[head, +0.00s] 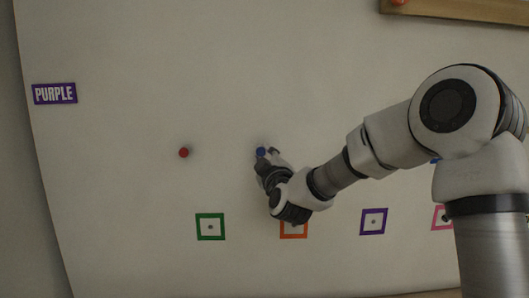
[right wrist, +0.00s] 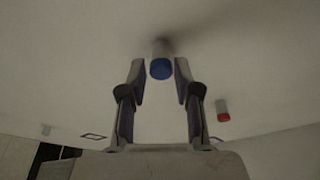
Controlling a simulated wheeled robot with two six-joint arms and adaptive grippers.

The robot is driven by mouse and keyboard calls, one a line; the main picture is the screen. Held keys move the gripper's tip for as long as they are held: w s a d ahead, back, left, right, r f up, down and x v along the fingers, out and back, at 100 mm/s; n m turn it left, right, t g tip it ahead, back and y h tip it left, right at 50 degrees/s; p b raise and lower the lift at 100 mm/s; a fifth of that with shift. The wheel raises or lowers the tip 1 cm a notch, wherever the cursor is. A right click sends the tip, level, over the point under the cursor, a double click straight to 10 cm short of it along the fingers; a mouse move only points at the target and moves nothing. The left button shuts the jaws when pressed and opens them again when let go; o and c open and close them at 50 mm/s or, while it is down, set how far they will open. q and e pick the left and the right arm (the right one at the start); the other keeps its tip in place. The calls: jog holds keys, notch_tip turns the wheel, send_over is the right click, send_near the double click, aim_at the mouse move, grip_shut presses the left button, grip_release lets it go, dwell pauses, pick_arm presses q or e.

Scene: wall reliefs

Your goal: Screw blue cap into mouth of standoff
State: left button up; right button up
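The blue cap (head: 261,151) sits at the front of a pale standoff on the wall panel, near the middle of the head view. In the right wrist view the blue cap (right wrist: 161,70) shows with the pale standoff (right wrist: 162,47) behind it. My right gripper (head: 267,156) is at the cap; in the right wrist view its fingertips (right wrist: 160,76) stand on either side of it, with a gap at each side. It is open and holds nothing. How far the cap is screwed in cannot be told. My left gripper is not in view.
A red cap (head: 183,153) is on the wall to the left. Below are green (head: 199,227), orange (head: 283,232), purple (head: 364,222) and pink (head: 435,217) square frames. A PURPLE sign (head: 54,94) hangs at the left. A wooden ledge (head: 480,14) is at the top right.

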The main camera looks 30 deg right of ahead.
grip_shut()
jog(key=o, duration=0.7)
grip_release()
jog(key=shift+w, duration=0.1)
jog(key=shift+a, duration=0.1)
